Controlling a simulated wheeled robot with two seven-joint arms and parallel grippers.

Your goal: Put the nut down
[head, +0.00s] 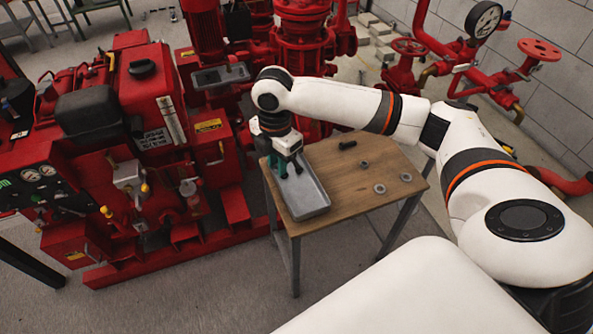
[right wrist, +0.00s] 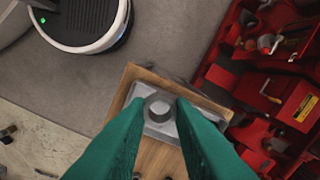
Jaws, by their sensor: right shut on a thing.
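My right gripper (head: 286,170) points down over the grey tray (head: 318,204) at the left side of the small wooden table. Its green fingers also show in the right wrist view (right wrist: 158,104). They are shut on a grey nut (right wrist: 159,110), which sits between the fingertips with the tray (right wrist: 168,130) behind it. I cannot tell whether the nut touches the tray floor. In the head view the nut is not clearly visible. My left gripper is not in view.
The wooden table (head: 345,202) also bears a dark bolt (head: 347,145) and several loose nuts, including one near its right edge (head: 405,177). A red pumpset (head: 150,100) stands close on the left. Red pipes with a gauge (head: 484,20) stand behind.

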